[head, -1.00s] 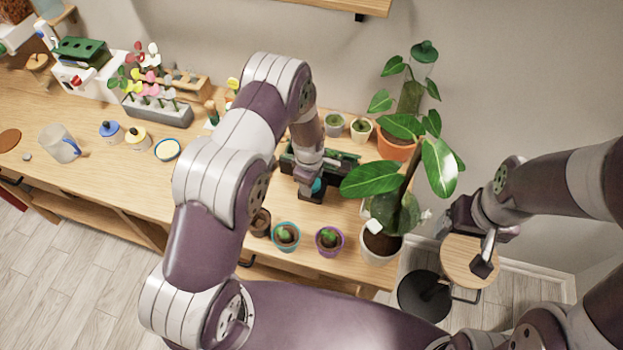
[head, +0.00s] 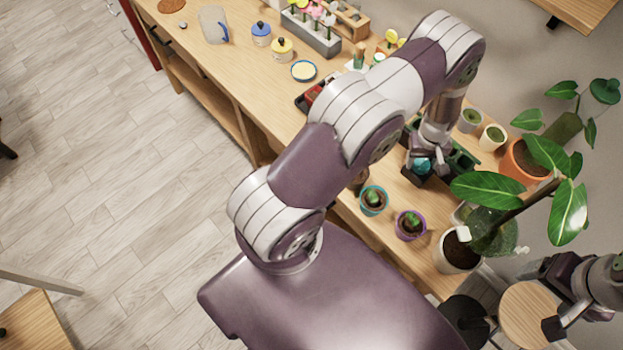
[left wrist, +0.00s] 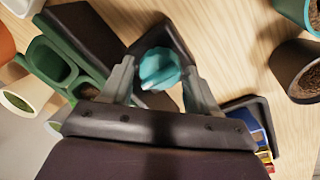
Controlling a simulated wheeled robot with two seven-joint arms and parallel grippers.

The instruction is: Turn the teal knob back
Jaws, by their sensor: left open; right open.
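The teal knob (left wrist: 158,68) sits on a dark box (left wrist: 168,38) on the wooden bench. In the left wrist view it lies between the two fingers of my left gripper (left wrist: 160,82), which are open, with a gap visible at least on the right side. In the head view the teal knob (head: 421,166) shows just under my left gripper (head: 420,158), partly hidden by it. My right gripper (head: 558,298) is open and empty at the lower right, above a round wooden stool, away from the knob.
Green planter cells (left wrist: 50,62) stand close to the knob's box. A teal pot (head: 373,200), a purple pot (head: 410,225) and a large leafy plant in a white pot (head: 456,252) stand nearby. A dark tray (left wrist: 250,112) with colored packets lies on the other side.

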